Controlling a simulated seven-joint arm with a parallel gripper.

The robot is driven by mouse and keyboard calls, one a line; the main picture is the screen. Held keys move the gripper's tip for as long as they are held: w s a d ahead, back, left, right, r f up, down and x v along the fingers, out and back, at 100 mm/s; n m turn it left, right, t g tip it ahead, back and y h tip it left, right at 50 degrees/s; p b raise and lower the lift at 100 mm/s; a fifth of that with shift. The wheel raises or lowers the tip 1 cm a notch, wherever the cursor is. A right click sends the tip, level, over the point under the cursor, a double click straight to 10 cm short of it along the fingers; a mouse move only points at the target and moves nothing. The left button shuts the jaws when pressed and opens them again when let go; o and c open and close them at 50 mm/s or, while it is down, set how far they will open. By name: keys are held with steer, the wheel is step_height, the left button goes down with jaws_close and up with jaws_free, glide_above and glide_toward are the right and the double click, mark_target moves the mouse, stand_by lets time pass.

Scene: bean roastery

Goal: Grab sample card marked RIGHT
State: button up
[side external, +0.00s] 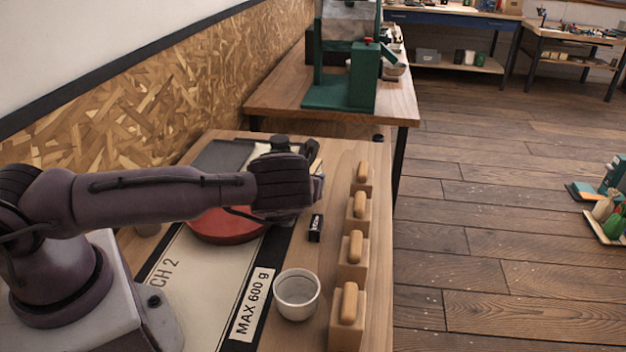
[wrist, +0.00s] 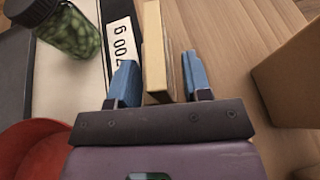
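My gripper (wrist: 157,80) is open, its two blue fingers spread on either side of a thin upright tan piece (wrist: 156,50). A gap shows between this piece and the right finger. No marking can be read on it, so I cannot tell whether it is the card marked RIGHT. In the side view my gripper (side external: 297,195) hangs low over the bench's far part, its fingertips hidden behind the wrist. A small black block (side external: 316,228) with white lettering, too small to read surely, stands in front of it.
A jar of green beans (wrist: 70,32) stands left of the fingers. A red round dish (side external: 222,226) lies below the arm. A white cup (side external: 297,294) stands nearer the camera. Several wooden blocks with rounded tops (side external: 351,258) line the bench's right edge. A brown block (wrist: 290,80) is at right.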

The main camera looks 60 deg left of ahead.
jaws_close()
